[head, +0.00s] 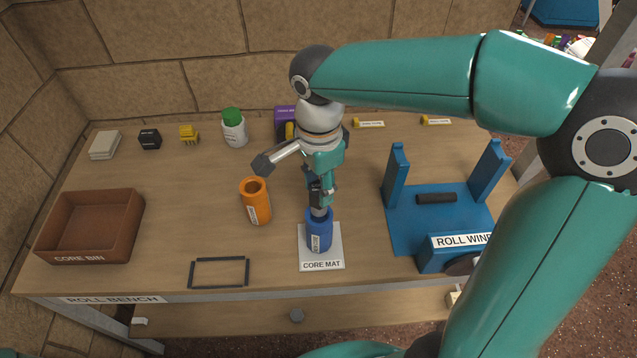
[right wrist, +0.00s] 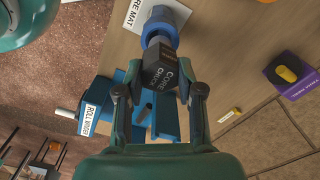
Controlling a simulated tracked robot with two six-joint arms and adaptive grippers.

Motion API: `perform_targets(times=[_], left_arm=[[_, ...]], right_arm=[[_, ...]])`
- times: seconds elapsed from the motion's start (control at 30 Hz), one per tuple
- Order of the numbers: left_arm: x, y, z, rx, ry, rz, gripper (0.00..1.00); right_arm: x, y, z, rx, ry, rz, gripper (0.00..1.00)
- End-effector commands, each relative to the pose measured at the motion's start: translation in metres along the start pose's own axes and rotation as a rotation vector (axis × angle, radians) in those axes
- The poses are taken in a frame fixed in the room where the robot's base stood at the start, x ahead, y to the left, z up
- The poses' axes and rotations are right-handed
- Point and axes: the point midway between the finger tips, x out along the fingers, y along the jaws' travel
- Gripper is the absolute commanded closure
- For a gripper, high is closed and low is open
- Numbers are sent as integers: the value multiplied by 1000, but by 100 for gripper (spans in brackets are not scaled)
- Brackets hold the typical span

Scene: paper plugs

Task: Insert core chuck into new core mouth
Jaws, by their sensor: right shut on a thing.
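The core chuck (right wrist: 161,76) is a black block lettered CORE CHUCK with a grey nose, held between the two fingers of my right gripper (head: 320,188). In the head view the gripper points down over the blue core (head: 319,238), which stands upright on the white core mat (head: 321,262). The chuck's grey nose (head: 319,212) is at the blue core's top mouth. How deep it sits is hidden. In the right wrist view the blue core (right wrist: 159,25) lines up with the chuck. An orange core (head: 256,203) stands upright to the left. My left gripper is not in view.
The blue roll winder (head: 435,215) stands right of the mat, with a dark roller on it. The brown core bin (head: 90,228) is at the left. A black frame (head: 219,272) lies at the front. A green-capped bottle (head: 234,128) and small blocks stand at the back.

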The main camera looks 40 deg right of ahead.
Motion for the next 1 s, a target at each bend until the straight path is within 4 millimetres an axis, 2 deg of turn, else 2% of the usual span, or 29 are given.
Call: perform_targets(times=[0.37,1.0], left_arm=[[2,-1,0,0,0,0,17],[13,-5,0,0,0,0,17]], right_arm=[[2,0,0,0,0,0,100],[16,0,0,-1,0,0,100]])
